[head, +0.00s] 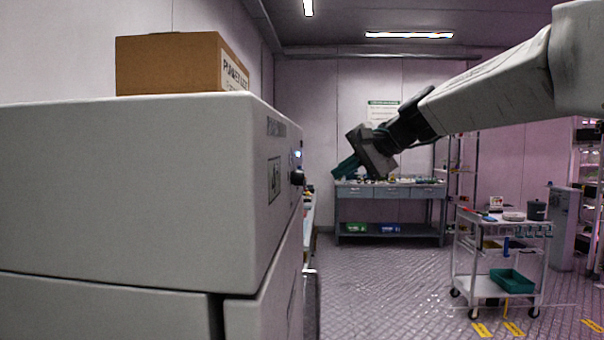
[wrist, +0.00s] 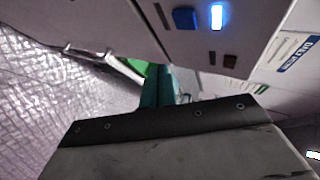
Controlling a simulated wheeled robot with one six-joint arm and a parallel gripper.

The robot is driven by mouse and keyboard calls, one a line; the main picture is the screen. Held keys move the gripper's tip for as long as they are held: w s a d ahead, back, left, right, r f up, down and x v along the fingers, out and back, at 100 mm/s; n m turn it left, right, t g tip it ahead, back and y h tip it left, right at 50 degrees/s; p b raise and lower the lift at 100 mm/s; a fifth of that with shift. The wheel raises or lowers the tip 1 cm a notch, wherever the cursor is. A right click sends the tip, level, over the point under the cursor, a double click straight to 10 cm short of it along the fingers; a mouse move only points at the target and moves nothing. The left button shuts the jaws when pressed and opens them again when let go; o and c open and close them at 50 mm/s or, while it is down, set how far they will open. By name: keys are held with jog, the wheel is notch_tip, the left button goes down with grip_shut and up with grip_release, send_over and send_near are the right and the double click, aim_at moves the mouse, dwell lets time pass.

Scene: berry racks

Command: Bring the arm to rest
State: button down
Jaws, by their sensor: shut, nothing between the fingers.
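My arm reaches in from the upper right of the head view, stretched out and slanting down to the left. My gripper (head: 343,172) is at its end, with dark green fingers pointing down and left. The fingers are shut and empty. In the wrist view my gripper (wrist: 157,85) shows green fingers close together beyond its dark body. In the head view it hangs in the air just right of the large grey cabinet's front. The wrist view shows a panel with a lit blue-white light close to the fingers; whether they touch it I cannot tell.
The large grey cabinet (head: 120,190) fills the left, with a cardboard box (head: 168,63) on top. A workbench (head: 390,191) stands at the back wall. A wheeled cart (head: 500,226) holding a green bin (head: 512,281) stands at right. The floor (head: 385,285) between is clear.

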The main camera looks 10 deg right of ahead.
jog(key=s+f+n+g+h, duration=0.2)
jog(key=s+f, duration=0.6)
jog(key=s, duration=0.4)
jog(key=s+d+f+n+g+h, duration=0.1)
jog(key=s+f+n+g+h, duration=0.1)
jog(key=s+f, duration=0.7)
jog(key=s+f+n+g+h, duration=0.3)
jog(key=s+f, duration=0.6)
jog(key=s, duration=0.6)
jog(key=shift+s+d+n+g, duration=0.25)
jog(key=shift+n+g, duration=0.25)
jog(key=shift+n, duration=0.6)
dwell(1.1)
